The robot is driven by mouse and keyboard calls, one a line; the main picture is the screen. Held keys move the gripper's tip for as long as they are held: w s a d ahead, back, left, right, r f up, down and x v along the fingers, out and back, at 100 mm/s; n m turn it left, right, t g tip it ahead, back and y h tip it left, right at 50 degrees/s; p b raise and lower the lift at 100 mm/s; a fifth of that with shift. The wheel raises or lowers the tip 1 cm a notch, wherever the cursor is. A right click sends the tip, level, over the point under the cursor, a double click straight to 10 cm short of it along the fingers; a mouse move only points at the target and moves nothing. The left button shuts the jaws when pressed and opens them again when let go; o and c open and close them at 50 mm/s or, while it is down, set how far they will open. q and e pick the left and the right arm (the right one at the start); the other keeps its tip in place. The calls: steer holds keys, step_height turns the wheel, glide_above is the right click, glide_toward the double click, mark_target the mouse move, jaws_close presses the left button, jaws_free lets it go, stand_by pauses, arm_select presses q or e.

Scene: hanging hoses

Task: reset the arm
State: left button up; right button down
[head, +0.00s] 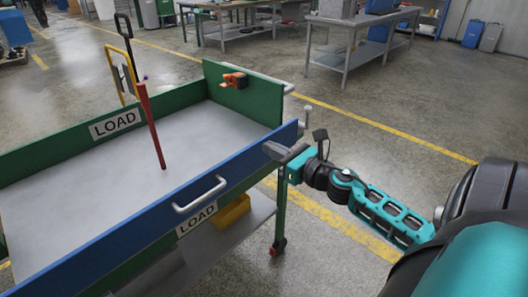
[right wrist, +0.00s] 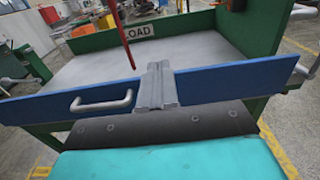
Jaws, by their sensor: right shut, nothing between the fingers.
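My right arm comes in from the right in the head view. Its gripper (head: 277,152) is shut and empty, by the right end of the cart's blue side panel (head: 160,212). In the right wrist view the closed fingers (right wrist: 155,82) overlap the blue panel (right wrist: 225,80); I cannot tell whether they touch it. A red hose-like rod (head: 150,125) stands tilted over the grey cart bed (head: 95,187), and its lower end also shows in the right wrist view (right wrist: 123,45). My left gripper is not in view.
The green cart wall (head: 248,107) carries an orange clip-like item (head: 234,79). A white handle (head: 200,194) sticks out of the blue panel. A yellow bin (head: 232,212) sits on the lower shelf. Workbenches (head: 365,20) stand at the back. Floor right of the cart is clear.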

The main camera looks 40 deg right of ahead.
steer(key=shift+s+r, duration=0.5)
steer(key=s+a+f+m+g, duration=0.3)
steer(key=s+a+f+m, duration=0.4)
steer(key=m, duration=1)
steer(key=s+a+f+m+g, duration=0.4)
steer(key=s+a+f+m, duration=0.3)
steer(key=a+f+m, duration=0.7)
steer(key=a+m, duration=0.3)
steer(key=shift+a, duration=0.1)
